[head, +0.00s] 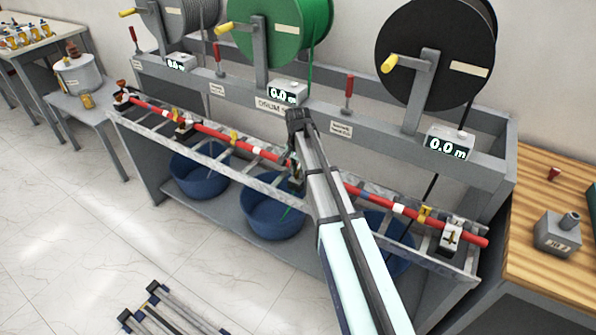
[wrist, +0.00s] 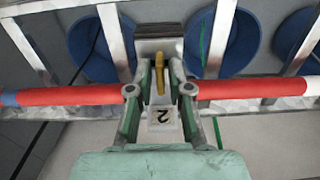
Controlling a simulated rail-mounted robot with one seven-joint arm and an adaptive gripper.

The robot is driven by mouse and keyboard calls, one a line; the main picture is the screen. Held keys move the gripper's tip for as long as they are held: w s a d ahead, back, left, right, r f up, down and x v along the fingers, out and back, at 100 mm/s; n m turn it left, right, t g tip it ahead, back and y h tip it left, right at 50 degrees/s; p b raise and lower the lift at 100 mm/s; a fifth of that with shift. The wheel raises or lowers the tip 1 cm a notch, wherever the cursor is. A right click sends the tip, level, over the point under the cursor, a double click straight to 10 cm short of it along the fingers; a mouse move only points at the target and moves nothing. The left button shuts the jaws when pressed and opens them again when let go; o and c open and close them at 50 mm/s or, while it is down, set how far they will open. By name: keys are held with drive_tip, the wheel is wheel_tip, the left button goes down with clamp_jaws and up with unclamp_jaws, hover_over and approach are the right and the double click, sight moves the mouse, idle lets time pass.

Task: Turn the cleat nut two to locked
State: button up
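In the wrist view, the cleat marked 2 (wrist: 162,120) sits across the red cable (wrist: 235,91). Its brass-yellow nut (wrist: 159,73) is long and narrow and points nearly up and down the picture. My gripper (wrist: 166,72) has its two fingers on either side of the nut. The nut looks nearer the left finger, and a gap shows on its right; contact is unclear. In the head view, my arm reaches down to the middle of the red cable (head: 375,195) and hides most of this cleat and the nut.
Other cleats stand along the rack, one at the right (head: 451,238) and one at the left (head: 185,130). Blue tubs (head: 272,217) sit below. Cable drums, such as the green one (head: 280,30), hang behind. A wooden bench (head: 540,190) stands at right.

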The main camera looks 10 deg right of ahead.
drive_tip(key=shift+r, duration=0.1)
wheel_tip(320, 180, up, 12)
idle(0.6)
idle(0.4)
